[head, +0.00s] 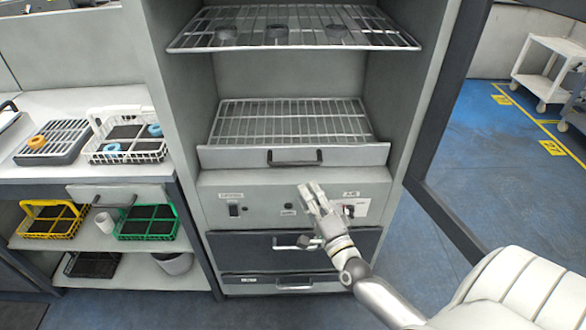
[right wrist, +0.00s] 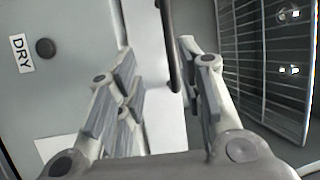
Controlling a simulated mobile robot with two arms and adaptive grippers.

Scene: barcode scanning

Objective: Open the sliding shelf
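The sliding shelf (head: 292,122) is a wire rack with a plain metal front (head: 230,158) and a black bar handle (head: 294,163). It sits pushed back inside the grey cabinet. My right gripper (head: 310,188) is just below the handle in the head view, fingers pointing up toward it. In the right wrist view the fingers (right wrist: 157,55) are spread and empty. The handle (right wrist: 172,50) appears in the gap between them, close to the right-hand finger. I cannot tell whether they touch. My left gripper is not in view.
An upper wire shelf (head: 294,28) holds several dark round pieces. Below the sliding shelf are a control panel (head: 260,200) and drawers (head: 256,252). The open cabinet door (head: 445,125) stands at the right. A side bench (head: 40,175) with baskets stands at the left.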

